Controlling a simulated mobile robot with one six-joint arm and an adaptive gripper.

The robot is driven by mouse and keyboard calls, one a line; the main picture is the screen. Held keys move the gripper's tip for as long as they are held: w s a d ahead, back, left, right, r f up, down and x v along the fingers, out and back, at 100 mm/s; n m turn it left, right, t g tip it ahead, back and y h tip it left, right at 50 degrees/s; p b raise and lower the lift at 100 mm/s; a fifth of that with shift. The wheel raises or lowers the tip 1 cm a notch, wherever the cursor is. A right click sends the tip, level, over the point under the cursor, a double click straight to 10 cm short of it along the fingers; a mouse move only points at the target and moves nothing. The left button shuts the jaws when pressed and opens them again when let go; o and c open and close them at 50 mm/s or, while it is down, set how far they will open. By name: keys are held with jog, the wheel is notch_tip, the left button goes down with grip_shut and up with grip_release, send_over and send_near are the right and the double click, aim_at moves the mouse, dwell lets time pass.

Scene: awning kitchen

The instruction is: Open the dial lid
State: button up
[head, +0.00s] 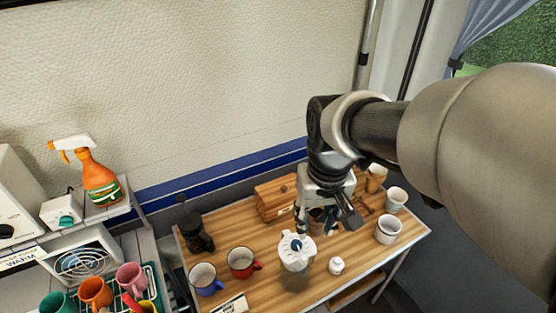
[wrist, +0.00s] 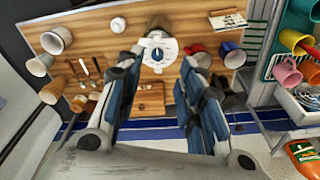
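The dial lid (head: 296,246) is white with a blue dial in its middle. It sits on top of a clear-looking container (head: 294,278) on the wooden table. In the wrist view the lid (wrist: 157,52) shows between and beyond my fingertips. My gripper (head: 326,220) is open and empty, above the table behind and slightly right of the lid. In the wrist view the two fingers of my gripper (wrist: 163,60) are spread wide on either side of the lid. I cannot tell how far they are from it; no contact shows.
A small white object (head: 336,265) stands right of the container. A red mug (head: 240,263) and a blue mug (head: 206,280) stand left. A wooden box (head: 274,198) is behind, a black press (head: 199,234) far left.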

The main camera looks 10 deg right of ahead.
jog(key=g+p, duration=0.1)
send_over(304, 257)
notch_tip(304, 257, down, 3)
notch_tip(304, 257, down, 18)
jog(key=b, duration=0.4)
jog(key=shift+r+b, duration=0.1)
jog(key=shift+b, duration=0.25)
jog(key=shift+c, duration=0.4)
grip_shut()
